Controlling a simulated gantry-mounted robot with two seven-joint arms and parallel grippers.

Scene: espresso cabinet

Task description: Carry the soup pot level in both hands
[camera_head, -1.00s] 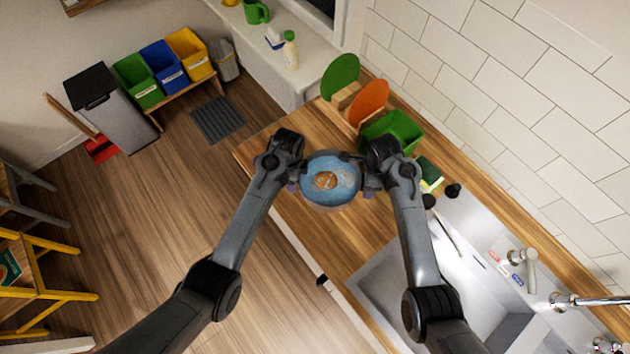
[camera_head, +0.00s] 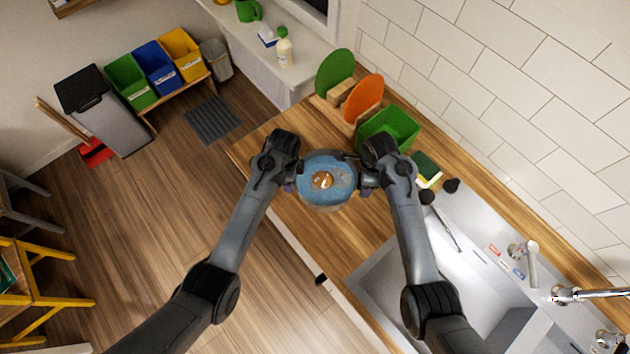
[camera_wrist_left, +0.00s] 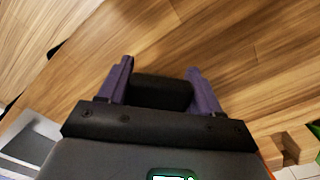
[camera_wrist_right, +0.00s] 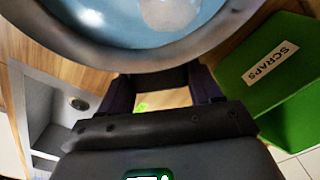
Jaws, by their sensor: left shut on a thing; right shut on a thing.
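The soup pot (camera_head: 327,196) is round and grey-blue, with a blue interior and a brown-orange patch in the middle. It is between my two grippers, over the wooden counter, and looks roughly level. Its rim (camera_wrist_right: 150,62) and blue interior fill the top of the right wrist view. My left gripper (camera_head: 295,184) is shut on the pot's left side; its wrist view shows a dark handle (camera_wrist_left: 160,92) between the fingers. My right gripper (camera_head: 364,182) is shut on the opposite side, its grip partly hidden under the rim. The gap beneath the pot cannot be judged.
The wooden counter (camera_head: 300,215) has a green SCRAPS bin (camera_head: 390,127), a green board (camera_head: 335,72) and an orange board (camera_head: 367,97) behind the pot. A sink (camera_head: 400,285) lies front right. Tiled wall bounds the right; open floor (camera_head: 150,220) lies left.

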